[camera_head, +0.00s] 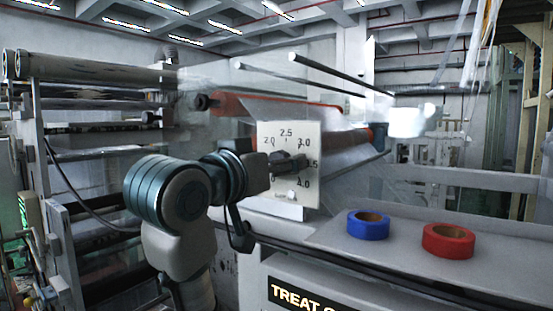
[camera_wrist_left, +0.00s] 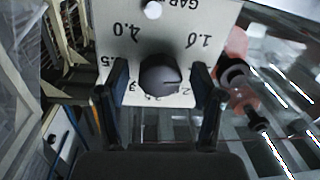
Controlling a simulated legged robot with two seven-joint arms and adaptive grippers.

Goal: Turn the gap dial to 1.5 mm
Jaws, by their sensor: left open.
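The gap dial's white plate (camera_head: 285,137) stands upright in the middle of the head view, with printed numbers such as 2.0, 2.5, 3.0 and 4.0. My left arm and gripper (camera_head: 290,163) cover the knob there. In the left wrist view the plate (camera_wrist_left: 205,18) appears upside down, and the dark round knob (camera_wrist_left: 160,74) sits at its middle. My left gripper (camera_wrist_left: 160,85) is open, with one finger on each side of the knob and a visible gap on both sides. I cannot read the knob's setting clearly. My right gripper is in no view.
A blue tape roll (camera_head: 368,226) and a red tape roll (camera_head: 448,241) lie on the grey ledge (camera_head: 400,258) at the right. A red-ended roller (camera_head: 270,103) and metal bars run behind the plate. A stack of rollers (camera_head: 100,110) stands at the left.

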